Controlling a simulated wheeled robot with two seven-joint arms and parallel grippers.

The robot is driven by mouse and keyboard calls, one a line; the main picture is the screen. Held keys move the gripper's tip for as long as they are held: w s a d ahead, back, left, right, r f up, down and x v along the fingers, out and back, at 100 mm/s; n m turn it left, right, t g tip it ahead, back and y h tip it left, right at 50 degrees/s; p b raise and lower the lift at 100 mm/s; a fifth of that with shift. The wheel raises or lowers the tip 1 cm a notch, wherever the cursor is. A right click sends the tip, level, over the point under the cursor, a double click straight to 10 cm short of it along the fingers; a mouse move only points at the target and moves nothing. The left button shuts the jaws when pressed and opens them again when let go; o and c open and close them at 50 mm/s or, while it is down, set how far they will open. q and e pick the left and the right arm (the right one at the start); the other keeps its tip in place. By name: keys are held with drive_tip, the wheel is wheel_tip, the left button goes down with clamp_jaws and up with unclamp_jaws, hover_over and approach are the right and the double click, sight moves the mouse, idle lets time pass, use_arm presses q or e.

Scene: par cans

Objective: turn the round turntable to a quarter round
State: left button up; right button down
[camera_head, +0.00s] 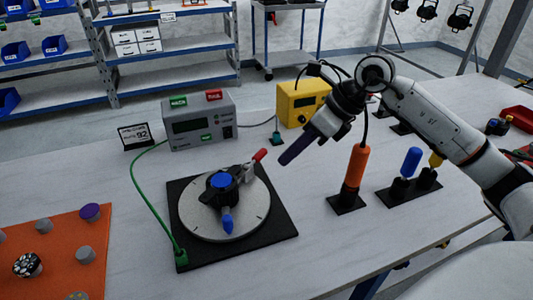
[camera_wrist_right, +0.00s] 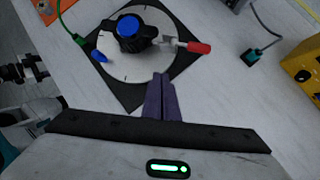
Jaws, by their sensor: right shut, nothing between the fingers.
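The round turntable (camera_head: 250,216) is a pale disc on a black square base (camera_head: 283,228) on the workbench. A black fixture with a blue top (camera_head: 221,181) stands at its middle, and a blue pointed piece (camera_head: 228,222) sits toward the front. A clamp with a red handle (camera_head: 260,155) is at the disc's back right edge. The turntable also shows in the right wrist view (camera_wrist_right: 122,72). My right gripper (camera_head: 286,159) is shut and empty, right of the red handle and apart from it. Its purple fingers (camera_wrist_right: 162,84) point toward the disc's edge. My left gripper is out of view.
A grey meter box (camera_head: 200,122) and a yellow box (camera_head: 302,103) stand behind the turntable. A green cable (camera_head: 137,185) runs along its left. An orange-handled tool (camera_head: 355,168) stands upright at right. An orange mat (camera_head: 58,240) with several knobs lies at left.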

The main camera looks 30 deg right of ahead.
drive_tip(key=w+d+r+t+h, duration=0.1)
drive_tip(key=w+d+r+h, duration=0.1)
drive_tip(key=d+r, duration=0.3)
drive_tip(key=p, duration=0.1)
approach(265, 152)
wheel_tip(265, 152, down, 4)
drive_tip(key=shift+w+a+f+m+p, duration=0.15)
drive_tip(key=shift+w+a+f, duration=0.2)
drive_tip(key=shift+w, duration=0.1)
drive_tip(key=shift+w+a+f+m+p, duration=0.15)
drive_tip(key=shift+w+a+f, duration=0.15)
drive_tip(key=shift+w, duration=0.2)
drive_tip(key=shift+w+f, duration=0.2)
drive_tip(key=shift+w, duration=0.05)
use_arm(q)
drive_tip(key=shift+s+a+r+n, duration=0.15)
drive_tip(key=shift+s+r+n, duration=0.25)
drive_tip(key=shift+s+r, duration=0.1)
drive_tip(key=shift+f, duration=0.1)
use_arm(e)
drive_tip(key=shift+w, duration=0.1)
drive_tip(key=shift+w+a, duration=0.1)
drive_tip(key=shift+w, duration=0.15)
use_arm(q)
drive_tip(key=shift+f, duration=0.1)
